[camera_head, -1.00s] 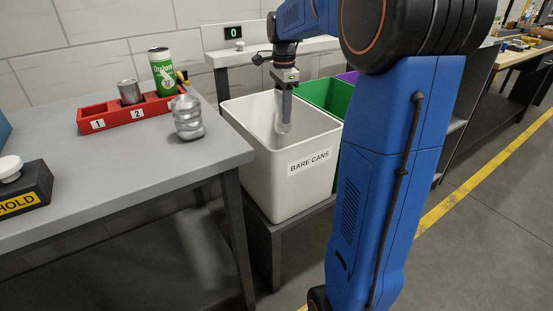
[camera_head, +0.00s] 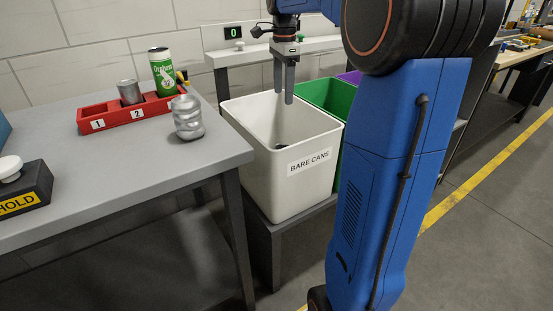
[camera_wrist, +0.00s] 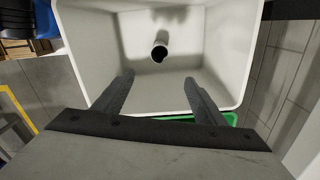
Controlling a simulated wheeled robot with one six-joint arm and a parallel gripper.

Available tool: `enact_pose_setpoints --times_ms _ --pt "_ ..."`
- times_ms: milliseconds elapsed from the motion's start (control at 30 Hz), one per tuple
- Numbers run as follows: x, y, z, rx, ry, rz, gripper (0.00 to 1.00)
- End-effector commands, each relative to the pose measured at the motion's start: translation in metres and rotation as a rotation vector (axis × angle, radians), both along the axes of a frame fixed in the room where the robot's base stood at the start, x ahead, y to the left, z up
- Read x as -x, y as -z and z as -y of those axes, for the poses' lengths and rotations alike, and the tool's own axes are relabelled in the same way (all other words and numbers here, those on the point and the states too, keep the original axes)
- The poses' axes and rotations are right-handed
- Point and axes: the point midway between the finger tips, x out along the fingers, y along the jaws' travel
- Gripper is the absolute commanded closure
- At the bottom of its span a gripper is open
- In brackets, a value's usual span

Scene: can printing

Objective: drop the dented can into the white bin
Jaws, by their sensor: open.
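The white bin (camera_head: 262,185), labelled BARE CANS, stands to the right of the grey table. My gripper (camera_head: 284,95) is above the bin's opening, pointing down, its fingers apart and empty. In the wrist view, my gripper (camera_wrist: 159,78) shows with open fingers over the white bin (camera_wrist: 85,55). A small dark-ended cylinder (camera_wrist: 160,52) lies on the bin floor; its kind is unclear. It shows as a dark spot (camera_head: 281,146) in the head view. A dented silver can (camera_head: 187,118) stands on the table near its right edge.
A red tray (camera_head: 115,118) marked 1 and 2 holds a plain silver can (camera_head: 129,92); a green can (camera_head: 162,72) stands at its right end. A green bin (camera_head: 326,94) stands behind the white bin. A black HOLD block (camera_head: 22,190) sits at left.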

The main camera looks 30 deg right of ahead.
Motion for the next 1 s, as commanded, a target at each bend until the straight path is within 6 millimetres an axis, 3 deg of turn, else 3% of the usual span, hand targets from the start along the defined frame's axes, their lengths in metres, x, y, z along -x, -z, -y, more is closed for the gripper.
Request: enact_pose_setpoints --times_ms 300,500,700,1000 --pt "-0.001 -0.063 0.000 0.000 0.000 0.002 0.35" --pt "-0.001 -0.090 0.000 0.000 0.000 0.000 0.35" --pt "0.000 -0.100 0.000 0.000 0.000 -0.001 0.35" --pt "0.000 -0.101 0.000 0.000 0.000 -0.001 0.35"
